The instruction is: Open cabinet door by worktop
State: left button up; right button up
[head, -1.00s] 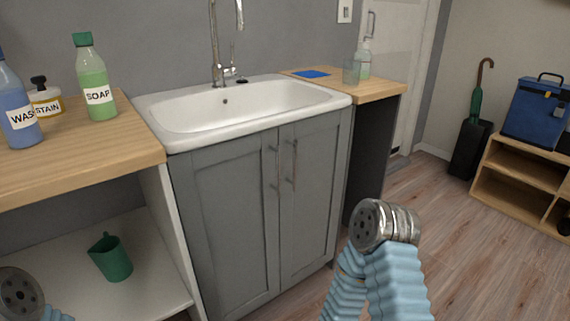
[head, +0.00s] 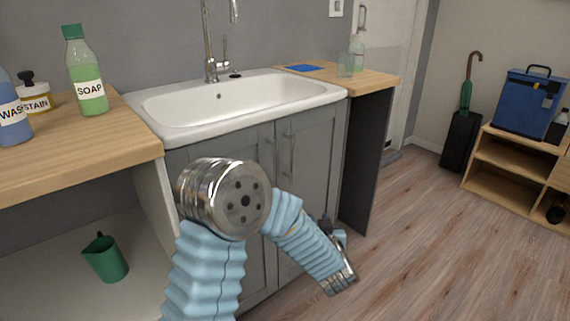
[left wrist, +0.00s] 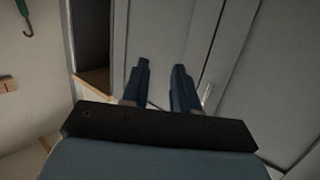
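The grey cabinet under the sink has a left door (head: 258,150) and a right door (head: 318,150), both shut. My left arm crosses in front and hides much of the lower doors. My left gripper (head: 327,226) is low by the right door's outer edge, partly hidden by my wrist. In the left wrist view its two fingers (left wrist: 161,72) are apart with nothing clearly between them, facing grey panels. My right gripper is out of view.
The wooden worktop (head: 130,150) at left holds a soap bottle (head: 86,75) and other bottles. A green jug (head: 105,258) stands on the shelf below. A white sink (head: 235,105) tops the cabinet. The wooden floor (head: 430,240) at right is clear.

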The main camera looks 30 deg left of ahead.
aim_at(276, 161)
pick_arm(q)
jog(key=s+a+r+n+g+y, duration=0.1)
jog(key=s+a+r+n+y, duration=0.15)
jog(key=r, duration=0.45)
jog(key=s+a+r+n+g+y, duration=0.1)
jog(key=s+r+n+g+y, duration=0.1)
jog(key=r+y, duration=0.3)
jog(key=shift+n+h, duration=0.25)
jog(key=shift+h, duration=0.1)
jog(key=x, duration=0.9)
jog(key=r+x, duration=0.1)
jog(key=x, duration=0.3)
jog(key=shift+w+a, duration=0.2)
jog(key=shift+a, duration=0.1)
grip_shut()
